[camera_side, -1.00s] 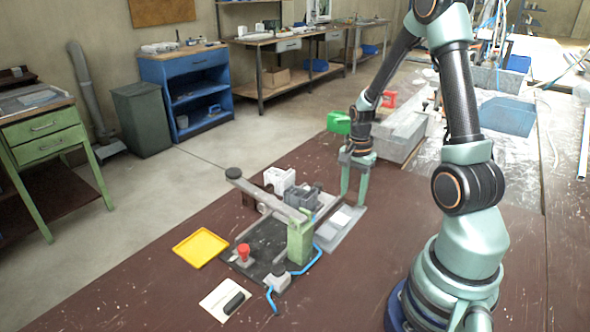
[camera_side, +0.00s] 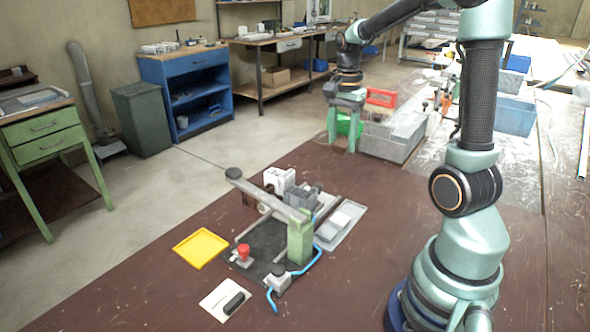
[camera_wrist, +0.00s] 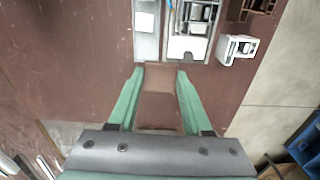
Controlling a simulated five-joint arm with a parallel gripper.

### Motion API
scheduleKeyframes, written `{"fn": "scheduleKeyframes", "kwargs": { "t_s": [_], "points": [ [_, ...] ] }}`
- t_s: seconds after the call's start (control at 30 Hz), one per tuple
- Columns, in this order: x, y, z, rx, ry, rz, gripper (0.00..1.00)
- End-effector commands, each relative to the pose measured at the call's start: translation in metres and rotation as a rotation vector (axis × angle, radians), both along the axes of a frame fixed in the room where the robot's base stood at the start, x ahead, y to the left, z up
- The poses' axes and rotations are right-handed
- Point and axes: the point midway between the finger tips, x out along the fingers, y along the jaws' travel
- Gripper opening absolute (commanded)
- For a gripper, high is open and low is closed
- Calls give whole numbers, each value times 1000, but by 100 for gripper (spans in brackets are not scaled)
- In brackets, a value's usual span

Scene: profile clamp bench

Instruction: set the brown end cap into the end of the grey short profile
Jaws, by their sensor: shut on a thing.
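My gripper (camera_side: 342,145) is above the far part of the bench, pointing down, in front of the green bin. In the wrist view, its two green fingers (camera_wrist: 160,72) are shut on a brown block, which I take as the brown end cap (camera_wrist: 159,79). The cap cannot be made out in the side view. The dark grey clamp block (camera_side: 305,197) stands on the fixture, well apart from my gripper. Grey pieces show at the clamp in the wrist view (camera_wrist: 190,28), but I cannot tell for sure which is the grey short profile.
A light grey tray (camera_side: 326,244) lies beside the fixture, with a white bracket (camera_side: 278,179) behind it. A green post (camera_side: 300,240) and lever arm rise over the fixture. A yellow tray (camera_side: 200,248) lies left. Green (camera_side: 350,126) and red (camera_side: 381,97) bins stand at the back.

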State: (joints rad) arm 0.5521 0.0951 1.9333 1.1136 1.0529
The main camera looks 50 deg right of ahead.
Motion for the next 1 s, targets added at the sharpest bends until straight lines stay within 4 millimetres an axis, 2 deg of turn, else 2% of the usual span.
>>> {"fn": "scheduleKeyframes", "kwargs": {
  "t_s": [0.03,0.2,0.4,1.0],
  "points": [
    [14,12,-10,3,5,15,0],
    [49,46,-38,2,4,30,0],
    [70,71,-57,0,1,35,0],
    [72,75,-95,0,1,35,0]
  ]
}}
